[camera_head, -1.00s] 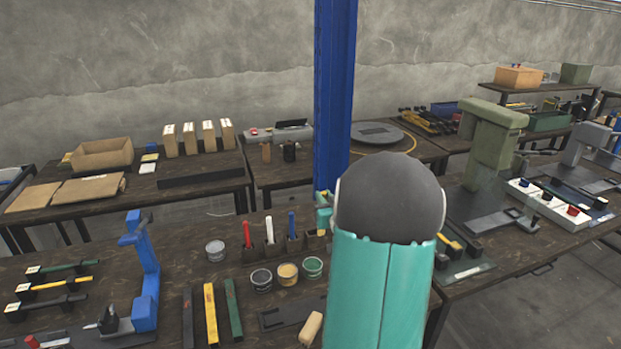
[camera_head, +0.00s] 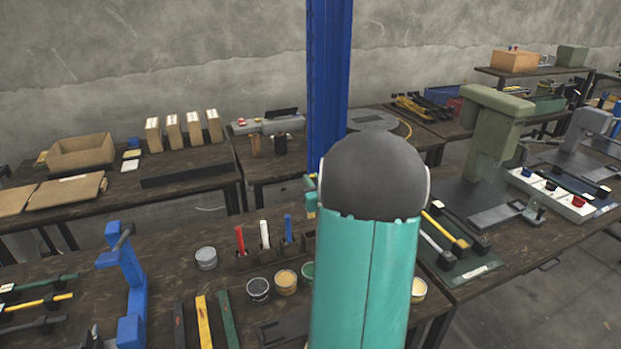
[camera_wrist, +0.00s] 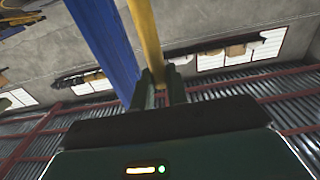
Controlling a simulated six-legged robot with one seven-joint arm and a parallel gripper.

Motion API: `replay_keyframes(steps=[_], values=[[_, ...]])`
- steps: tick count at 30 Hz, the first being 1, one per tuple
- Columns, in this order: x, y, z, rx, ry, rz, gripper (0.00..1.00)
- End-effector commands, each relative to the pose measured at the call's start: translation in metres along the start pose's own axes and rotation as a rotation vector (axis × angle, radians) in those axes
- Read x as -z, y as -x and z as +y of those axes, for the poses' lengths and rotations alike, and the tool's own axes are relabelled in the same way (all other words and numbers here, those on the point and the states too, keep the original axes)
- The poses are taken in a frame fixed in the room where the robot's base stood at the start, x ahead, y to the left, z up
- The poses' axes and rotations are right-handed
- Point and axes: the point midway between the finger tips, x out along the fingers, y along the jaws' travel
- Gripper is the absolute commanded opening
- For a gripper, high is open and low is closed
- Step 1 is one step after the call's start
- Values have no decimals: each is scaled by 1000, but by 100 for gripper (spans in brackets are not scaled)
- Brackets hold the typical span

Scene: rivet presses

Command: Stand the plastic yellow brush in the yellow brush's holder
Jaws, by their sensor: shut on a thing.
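In the wrist view my gripper (camera_wrist: 160,90) is shut on a yellow handle (camera_wrist: 147,35), which I take for the yellow brush; its far end is out of view. In the head view my own arm hides the gripper and the brush. A row of small dark holders (camera_head: 243,259) stands on the near bench. A red brush (camera_head: 240,239), a white brush (camera_head: 264,234) and a blue brush (camera_head: 288,228) stand upright in them. A further holder (camera_head: 307,241) at the right end of the row is partly hidden by my arm, and no brush shows in it.
Several paint pots (camera_head: 258,290) stand in front of the holders. A blue post (camera_head: 328,80) rises behind them. A blue press (camera_head: 130,290) stands at the left. Coloured bars (camera_head: 203,322) lie at the front. A green press (camera_head: 490,130) stands on the right bench.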

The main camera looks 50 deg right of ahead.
Motion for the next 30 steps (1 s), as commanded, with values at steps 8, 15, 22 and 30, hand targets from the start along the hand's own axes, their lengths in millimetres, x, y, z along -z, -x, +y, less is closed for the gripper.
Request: replay_keyframes(steps=[8, 15, 22, 30], values=[[0, 5, 0, 0, 0, 0, 0], [-2, 8, -1, 1, 0, -1, 0], [-17, 8, -1, 2, -1, -2, 0], [-37, 7, 0, 1, -2, -3, 0]])
